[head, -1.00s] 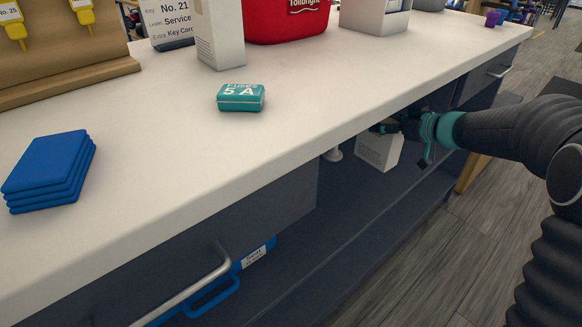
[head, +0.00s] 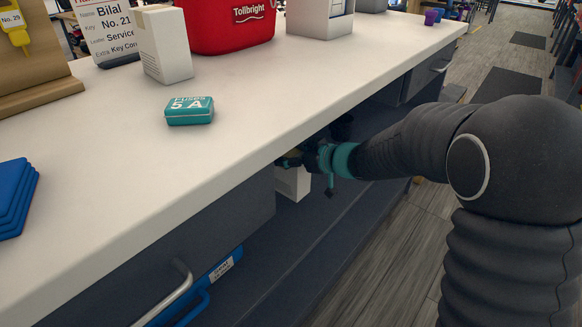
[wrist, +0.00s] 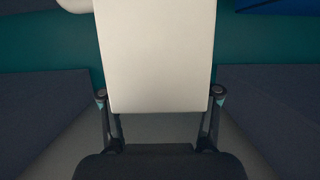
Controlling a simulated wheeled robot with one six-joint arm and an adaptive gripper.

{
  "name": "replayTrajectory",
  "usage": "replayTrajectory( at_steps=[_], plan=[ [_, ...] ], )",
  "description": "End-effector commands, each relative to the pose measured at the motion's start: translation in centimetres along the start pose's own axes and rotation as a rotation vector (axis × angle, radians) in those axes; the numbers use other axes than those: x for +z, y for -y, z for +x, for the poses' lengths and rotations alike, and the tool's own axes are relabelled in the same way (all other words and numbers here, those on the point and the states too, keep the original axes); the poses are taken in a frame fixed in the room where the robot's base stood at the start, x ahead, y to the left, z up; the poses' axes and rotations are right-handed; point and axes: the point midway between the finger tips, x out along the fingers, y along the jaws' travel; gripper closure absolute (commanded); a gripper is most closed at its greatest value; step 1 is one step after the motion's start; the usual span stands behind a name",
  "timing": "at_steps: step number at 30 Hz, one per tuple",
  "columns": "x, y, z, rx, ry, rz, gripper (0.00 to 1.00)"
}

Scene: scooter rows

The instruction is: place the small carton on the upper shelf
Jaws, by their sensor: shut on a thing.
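The small carton (head: 294,184) is pale and box-shaped. In the head view it hangs below the counter's front edge, in the open shelf space under the worktop, partly hidden by the counter edge and my gripper. My gripper (head: 304,162) is shut on it, its fingertips partly hidden there. In the wrist view the carton (wrist: 158,55) fills the upper middle, with a finger of my gripper (wrist: 160,98) on each side. A dark shelf board (head: 325,235) runs along the unit below the carton. I cannot tell whether the carton touches any shelf.
The white counter (head: 110,190) overhangs the shelf space. A blue case (head: 215,275) sits below, near a metal handle (head: 170,300).

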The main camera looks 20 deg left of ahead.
Motion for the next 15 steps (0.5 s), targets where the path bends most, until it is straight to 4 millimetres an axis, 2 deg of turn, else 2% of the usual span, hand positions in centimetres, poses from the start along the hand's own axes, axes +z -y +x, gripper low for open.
replayTrajectory(
  at_steps=[7, 15],
  plan=[
    [3.1, 0.0, 1.2, -0.001, 0.0, 0.002, 1.0],
    [3.5, 0.0, 1.3, 0.0, -0.001, 0.0, 1.0]
  ],
)
